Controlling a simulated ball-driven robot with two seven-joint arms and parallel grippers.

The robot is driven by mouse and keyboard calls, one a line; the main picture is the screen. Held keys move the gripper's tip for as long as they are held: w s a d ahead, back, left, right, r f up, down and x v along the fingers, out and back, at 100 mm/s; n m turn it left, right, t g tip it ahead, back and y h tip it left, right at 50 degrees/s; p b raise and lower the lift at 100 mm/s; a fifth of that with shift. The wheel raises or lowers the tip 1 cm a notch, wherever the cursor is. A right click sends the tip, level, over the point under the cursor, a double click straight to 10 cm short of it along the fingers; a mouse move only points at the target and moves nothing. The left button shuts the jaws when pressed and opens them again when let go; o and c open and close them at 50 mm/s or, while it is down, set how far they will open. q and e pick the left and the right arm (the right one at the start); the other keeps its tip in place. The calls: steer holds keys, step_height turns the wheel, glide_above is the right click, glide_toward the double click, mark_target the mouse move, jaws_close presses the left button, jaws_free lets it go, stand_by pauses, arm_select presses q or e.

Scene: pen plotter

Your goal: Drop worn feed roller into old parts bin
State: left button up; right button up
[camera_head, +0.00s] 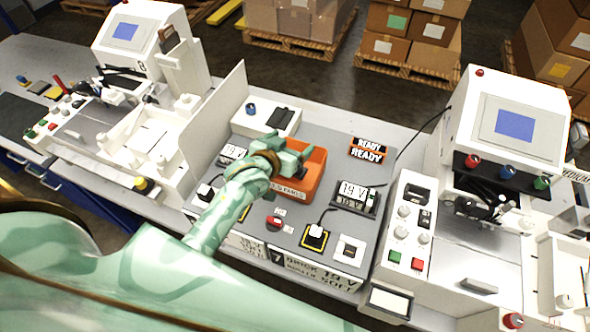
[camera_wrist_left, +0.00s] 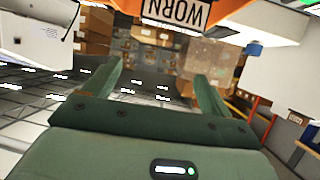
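The orange old parts bin (camera_head: 315,172) stands on the grey panel between the two white machines. A white label is on its front. My left gripper (camera_head: 294,152) is at the bin, its fingers over the bin's opening in the head view. In the left wrist view the two green fingers (camera_wrist_left: 157,72) are spread apart with nothing between them. An orange surface with a WORN label (camera_wrist_left: 175,11) shows at that view's top edge. I cannot make out the worn feed roller in either view; the bin's inside is largely hidden by my gripper. My right gripper is not in view.
A white plotter (camera_head: 150,45) stands at left, another (camera_head: 515,120) at right. A pale upright panel (camera_head: 215,115) is left of the bin. Cables cross the panel.

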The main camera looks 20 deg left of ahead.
arm_select(q)
steer(key=shift+s, duration=0.25)
steer(key=d+p+v, duration=0.1)
steer(key=v, duration=1.4)
steer(key=shift+s+a+r, duration=0.3)
steer(key=shift+s+a, duration=0.05)
steer(key=shift+a, duration=0.1)
